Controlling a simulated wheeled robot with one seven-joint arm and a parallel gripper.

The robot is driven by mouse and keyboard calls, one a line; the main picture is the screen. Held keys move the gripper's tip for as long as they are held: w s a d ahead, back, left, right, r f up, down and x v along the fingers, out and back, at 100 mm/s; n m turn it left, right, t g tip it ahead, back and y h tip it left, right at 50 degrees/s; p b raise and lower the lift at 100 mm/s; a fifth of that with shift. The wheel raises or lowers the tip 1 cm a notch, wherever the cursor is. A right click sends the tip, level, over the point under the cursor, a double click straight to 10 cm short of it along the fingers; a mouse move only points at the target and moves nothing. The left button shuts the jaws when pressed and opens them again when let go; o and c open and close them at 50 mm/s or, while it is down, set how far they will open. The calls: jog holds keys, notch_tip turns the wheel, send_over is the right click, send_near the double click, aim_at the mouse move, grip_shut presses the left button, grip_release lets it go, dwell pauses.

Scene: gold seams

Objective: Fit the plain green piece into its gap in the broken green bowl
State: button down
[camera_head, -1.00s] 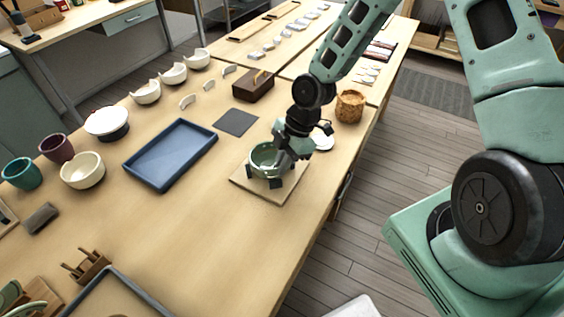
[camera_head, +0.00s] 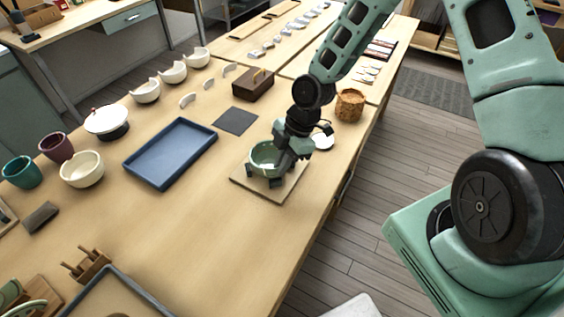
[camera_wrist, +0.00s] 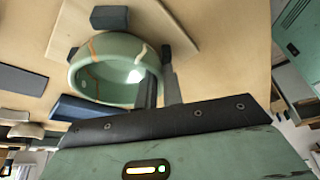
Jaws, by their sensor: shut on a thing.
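The broken green bowl (camera_head: 262,154) stands upright in dark supports on a square tan board. In the wrist view the bowl (camera_wrist: 108,50) shows gold seams on its wall and an open mouth. My gripper (camera_head: 275,161) is at the bowl's near right side. In the wrist view my gripper (camera_wrist: 160,82) has its dark fingers at the bowl's rim, one overlapping the mouth. It is shut on the plain green piece, which is mostly hidden between the fingers. I cannot tell the piece from the bowl wall, or whether it sits in the gap.
The tan board (camera_head: 281,193) lies near the table's right edge. A blue tray (camera_head: 171,184) and a dark mat (camera_head: 235,121) lie to its left and behind. A cork-coloured pot (camera_head: 350,105) and a brown box (camera_head: 253,88) stand farther back.

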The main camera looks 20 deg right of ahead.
dwell(0.3)
jog(key=c, duration=1)
grip_release()
jog(key=shift+o, duration=0.2)
jog(key=shift+r+p, duration=2.85)
jog(key=shift+r, duration=0.15)
